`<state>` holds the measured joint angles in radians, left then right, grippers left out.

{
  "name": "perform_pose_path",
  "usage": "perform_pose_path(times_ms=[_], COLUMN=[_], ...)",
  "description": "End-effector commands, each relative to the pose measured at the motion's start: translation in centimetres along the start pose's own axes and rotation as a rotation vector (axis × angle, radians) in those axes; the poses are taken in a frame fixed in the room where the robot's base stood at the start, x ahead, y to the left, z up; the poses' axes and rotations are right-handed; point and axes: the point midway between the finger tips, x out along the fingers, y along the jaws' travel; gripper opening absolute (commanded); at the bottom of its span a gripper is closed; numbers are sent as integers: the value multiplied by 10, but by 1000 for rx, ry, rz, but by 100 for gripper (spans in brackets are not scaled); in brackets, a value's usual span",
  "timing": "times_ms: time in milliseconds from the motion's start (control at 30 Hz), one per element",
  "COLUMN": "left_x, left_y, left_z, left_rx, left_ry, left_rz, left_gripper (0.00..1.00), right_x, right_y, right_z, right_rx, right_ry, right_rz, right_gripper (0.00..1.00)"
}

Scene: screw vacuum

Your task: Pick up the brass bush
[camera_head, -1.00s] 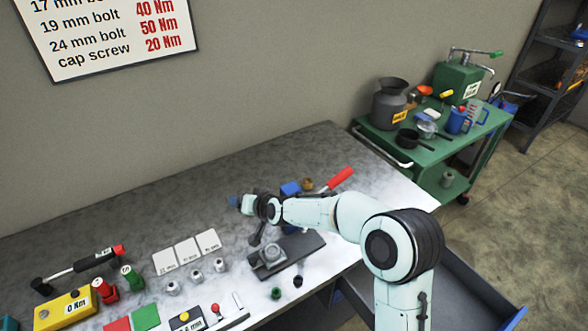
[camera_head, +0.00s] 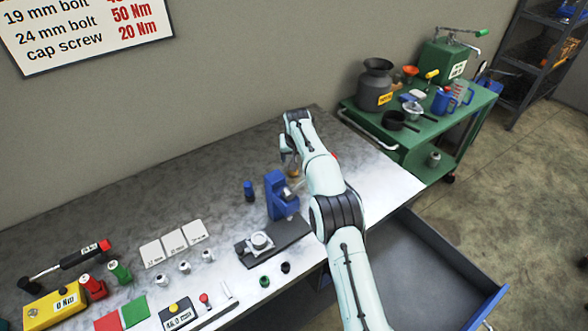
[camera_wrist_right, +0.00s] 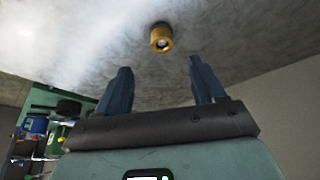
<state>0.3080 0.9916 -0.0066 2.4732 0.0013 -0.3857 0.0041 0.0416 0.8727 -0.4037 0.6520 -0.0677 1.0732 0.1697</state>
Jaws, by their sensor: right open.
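The brass bush (camera_wrist_right: 161,38) is a short, gold-coloured ring with a pale centre, standing on the grey bench top in the right wrist view. In the head view it is mostly hidden by my right arm. My right gripper (camera_wrist_right: 158,66) is open and empty. Its two dark blue fingers point towards the bush, which lies beyond the fingertips, roughly midway between them, and apart from them. In the head view the right gripper (camera_head: 289,164) hangs low over the back of the bench, behind the blue press. My left gripper is not in view.
A blue press (camera_head: 281,196) and a small blue cylinder (camera_head: 249,191) stand close to the right gripper. A dark plate with a grey metal part (camera_head: 259,243) lies in front. A green trolley (camera_head: 425,135) stands to the right. An open drawer (camera_head: 430,270) juts out below.

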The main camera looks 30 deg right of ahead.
Motion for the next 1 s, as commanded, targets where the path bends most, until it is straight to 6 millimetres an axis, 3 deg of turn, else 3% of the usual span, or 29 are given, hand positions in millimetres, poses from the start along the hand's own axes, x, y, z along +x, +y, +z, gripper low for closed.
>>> perform_pose_path(times_ms=[200, 467, 700, 1000], left_x=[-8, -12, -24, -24], left_y=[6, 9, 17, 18], left_z=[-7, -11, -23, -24], left_rx=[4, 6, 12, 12], left_ry=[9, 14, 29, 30], left_rz=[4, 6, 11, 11], left_gripper=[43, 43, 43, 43], right_x=[38, 59, 92, 102], right_y=[-1, -2, -4, -3], right_z=[-2, -2, -4, -2], right_rx=[1, 0, 1, 1], right_ry=[2, 2, 4, 3], right_rz=[-2, -2, -3, -3], right_gripper=[68, 68, 68, 68])
